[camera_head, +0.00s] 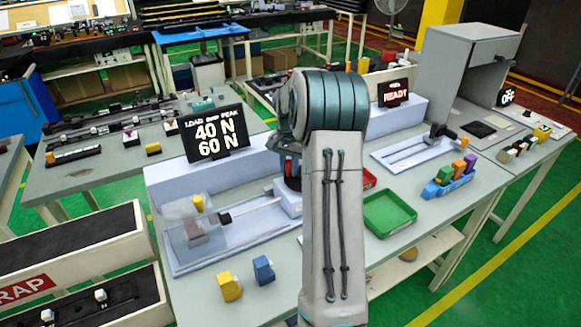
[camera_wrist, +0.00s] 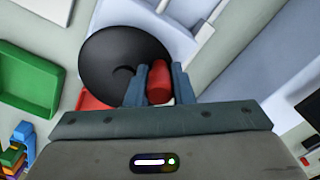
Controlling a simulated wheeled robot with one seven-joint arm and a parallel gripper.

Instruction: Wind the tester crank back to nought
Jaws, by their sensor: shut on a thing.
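In the wrist view my gripper (camera_wrist: 159,75) is shut on the red crank knob (camera_wrist: 158,86), with one blue-grey finger on each side of it. The knob stands on the black round crank disc (camera_wrist: 108,62). In the head view my arm hides the gripper and most of the crank. The tester (camera_head: 215,166) is a pale blue bench unit. Its black display (camera_head: 213,134) reads 40 N above 60 N. A clear guard covers the left end of its bed, with a yellow piece (camera_head: 198,203) beneath.
A green tray (camera_head: 388,215) lies right of my arm, with a red tray (camera_head: 369,180) partly hidden behind it. A yellow clip (camera_head: 230,287) and a blue clip (camera_head: 263,269) lie at the front. A second unit's display (camera_head: 393,92) reads READY. A blue rack (camera_head: 447,186) holds coloured clips.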

